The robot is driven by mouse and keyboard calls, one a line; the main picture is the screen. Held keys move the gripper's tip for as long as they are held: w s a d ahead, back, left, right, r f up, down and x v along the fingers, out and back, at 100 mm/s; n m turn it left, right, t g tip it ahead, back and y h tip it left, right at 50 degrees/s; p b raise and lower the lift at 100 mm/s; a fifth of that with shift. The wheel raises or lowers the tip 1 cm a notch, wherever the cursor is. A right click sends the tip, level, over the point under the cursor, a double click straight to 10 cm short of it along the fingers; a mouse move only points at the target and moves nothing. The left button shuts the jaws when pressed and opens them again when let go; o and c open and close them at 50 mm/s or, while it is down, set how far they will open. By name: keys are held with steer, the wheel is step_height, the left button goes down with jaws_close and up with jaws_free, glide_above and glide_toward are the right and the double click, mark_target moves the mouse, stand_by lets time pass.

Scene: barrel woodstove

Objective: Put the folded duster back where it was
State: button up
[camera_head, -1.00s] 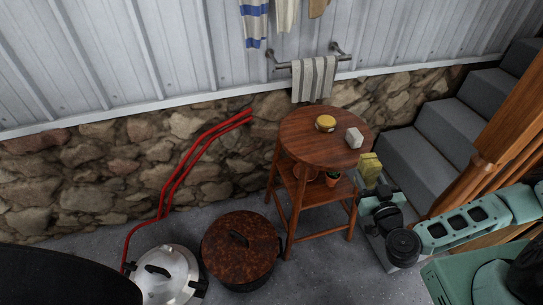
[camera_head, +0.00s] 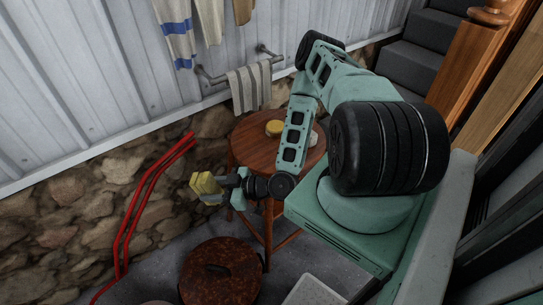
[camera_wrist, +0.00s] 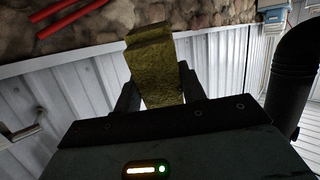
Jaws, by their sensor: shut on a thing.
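The folded duster is a yellow block-like bundle (camera_head: 206,187). It is in the jaws of my gripper (camera_head: 222,186), held in the air to the left of the round wooden table (camera_head: 246,150). In the wrist view the duster (camera_wrist: 152,62) stands out between the two dark fingers (camera_wrist: 160,92), which press on its sides. My arm covers the right part of the table top in the head view.
A yellow round item (camera_head: 274,128) and a pale block (camera_head: 314,138), partly hidden, are on the table. A striped towel (camera_head: 250,88) hangs on a wall rail (camera_head: 212,80). Red pipes (camera_head: 140,205) run along the stone wall. A brown lidded pot (camera_head: 222,275) stands on the floor.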

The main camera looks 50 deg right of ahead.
steer(key=s+d+f+n+g+h, duration=0.2)
steer(key=s+d+f+n+g, duration=0.3)
steer(key=s+d+n+g, duration=0.4)
steer(key=w+d+r+g+h+p, duration=0.1)
steer(key=w+d+r+g+h, duration=0.2)
steer(key=d, duration=0.6)
steer(key=w+d+r+g+h, duration=0.1)
steer(key=w+d+r+h, duration=0.1)
steer(key=w+d+r, duration=0.5)
steer(key=f, duration=0.3)
steer(key=s+d+f, duration=0.1)
steer(key=f, duration=0.3)
steer(key=d+f+b, duration=0.1)
steer(key=f, duration=0.3)
steer(key=shift+s+d+f, duration=0.2)
steer(key=shift+s+d, duration=0.05)
steer(key=shift+s, duration=0.15)
steer(key=o, duration=0.9)
